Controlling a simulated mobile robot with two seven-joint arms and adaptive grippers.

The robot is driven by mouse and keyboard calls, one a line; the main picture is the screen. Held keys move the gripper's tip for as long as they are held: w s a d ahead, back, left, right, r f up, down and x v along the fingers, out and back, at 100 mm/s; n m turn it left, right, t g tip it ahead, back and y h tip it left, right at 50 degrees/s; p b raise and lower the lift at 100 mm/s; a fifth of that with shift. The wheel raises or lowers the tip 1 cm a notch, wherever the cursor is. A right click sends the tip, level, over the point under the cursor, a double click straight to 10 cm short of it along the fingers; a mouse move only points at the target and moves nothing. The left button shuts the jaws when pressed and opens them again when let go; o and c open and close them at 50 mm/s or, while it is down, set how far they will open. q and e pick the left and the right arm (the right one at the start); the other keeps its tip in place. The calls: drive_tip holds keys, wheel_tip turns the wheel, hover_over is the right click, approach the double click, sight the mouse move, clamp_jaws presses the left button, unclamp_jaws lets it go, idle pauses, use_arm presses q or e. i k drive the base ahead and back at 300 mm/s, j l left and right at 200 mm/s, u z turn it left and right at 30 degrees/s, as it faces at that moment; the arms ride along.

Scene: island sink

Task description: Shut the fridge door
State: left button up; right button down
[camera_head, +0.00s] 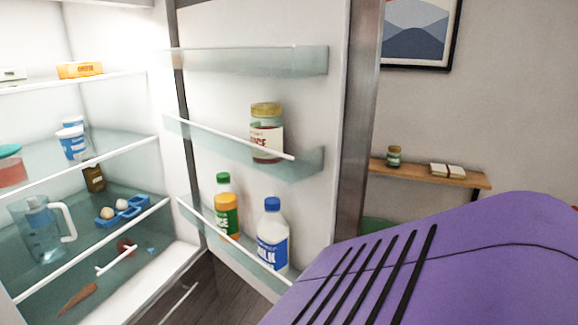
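The fridge door (285,105) stands wide open, its white inner side facing me, with three clear shelves. A jar with a yellow lid (266,132) sits on the middle door shelf. A green-and-orange juice bottle (226,207) and a white-and-blue milk bottle (271,240) stand on the lower one. The open fridge interior (115,50) is at the left. The door's outer edge (360,120) shows as a grey vertical strip. Neither gripper is in view. A purple slotted part of mine covers the lower right and hides the door's lower outer corner.
Inside the fridge are a pitcher (42,232), a blue egg holder (122,212), blue-and-white cups (72,142) and an orange box (79,70). A wooden wall shelf (430,174) with a jar and an open book is beyond the door. Wooden floor (215,290) shows below.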

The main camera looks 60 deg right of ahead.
sight(320, 60)
drive_tip(key=k+l, duration=0.35)
drive_tip(key=k+l+z, duration=0.15)
drive_tip(key=k+l, duration=0.15)
drive_tip(key=l, duration=0.2)
drive_tip(key=i+l+z, duration=0.1)
drive_tip(key=l, duration=0.95)
drive_tip(key=i+l, duration=0.3)
drive_tip(key=l, duration=0.15)
drive_tip(key=i+l, duration=0.3)
drive_tip(key=l, duration=0.2)
drive_tip(key=z, duration=0.05)
